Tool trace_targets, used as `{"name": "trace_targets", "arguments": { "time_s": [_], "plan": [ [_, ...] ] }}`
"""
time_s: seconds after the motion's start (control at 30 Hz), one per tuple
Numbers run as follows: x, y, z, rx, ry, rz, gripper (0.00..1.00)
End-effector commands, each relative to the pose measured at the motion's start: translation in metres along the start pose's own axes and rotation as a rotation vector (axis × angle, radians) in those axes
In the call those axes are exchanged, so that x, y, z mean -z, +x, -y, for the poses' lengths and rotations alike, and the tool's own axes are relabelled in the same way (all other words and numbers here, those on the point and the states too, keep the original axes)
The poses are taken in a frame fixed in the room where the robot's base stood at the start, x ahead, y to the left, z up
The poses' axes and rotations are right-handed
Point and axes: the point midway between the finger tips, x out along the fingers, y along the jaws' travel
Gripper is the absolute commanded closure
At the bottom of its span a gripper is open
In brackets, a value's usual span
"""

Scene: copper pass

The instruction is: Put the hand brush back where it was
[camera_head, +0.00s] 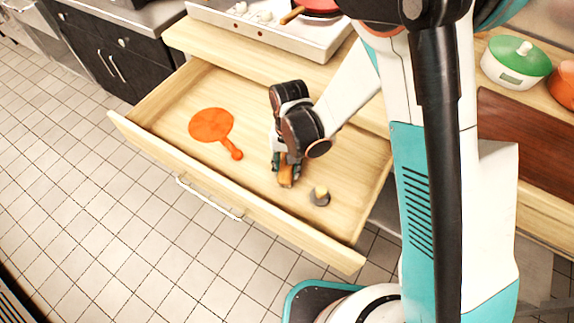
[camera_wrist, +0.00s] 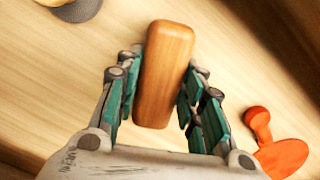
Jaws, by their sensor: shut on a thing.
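The hand brush (camera_wrist: 164,75) shows as a brown wooden block between the fingers in the wrist view. It also shows in the head view (camera_head: 286,175), low inside the open drawer. My gripper (camera_head: 284,167) reaches down into the drawer and is shut on the brush. In the wrist view, my gripper (camera_wrist: 156,95) has its teal finger pads on both sides of the wood. The brush's bristles are not visible. I cannot tell whether the brush touches the drawer floor. The open wooden drawer (camera_head: 170,112) is pulled out below the counter.
An orange paddle-shaped thing (camera_head: 211,125) lies in the drawer left of my gripper. A small grey round thing with a yellowish top (camera_head: 320,196) is to the right. The drawer's front wall (camera_head: 235,208) stands nearest the floor. A stove (camera_head: 270,25) and green-lidded pot (camera_head: 515,62) are above.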

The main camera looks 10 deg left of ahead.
Motion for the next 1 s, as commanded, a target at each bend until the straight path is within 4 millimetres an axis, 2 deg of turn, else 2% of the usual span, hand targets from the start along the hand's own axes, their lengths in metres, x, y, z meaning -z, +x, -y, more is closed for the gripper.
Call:
{"name": "trace_targets", "arguments": {
  "time_s": [0.13,0.17,0.2,0.23,0.67,0.77,1.0],
  "plan": [
    [0.001,0.004,0.0,0.0,0.0,0.0,0.9],
    [0.0,0.003,0.0,0.0,0.0,0.0,0.58],
    [0.0,0.003,0.0,0.0,0.0,0.0,0.49],
    [0.0,0.003,0.0,0.0,0.0,0.0,0.44],
    [0.0,-0.002,0.0,0.0,0.0,0.0,0.44],
    [-0.001,-0.016,0.0,0.0,0.0,0.0,0.44],
    [-0.001,-0.067,0.0,0.0,0.001,0.0,0.44]
  ]
}}
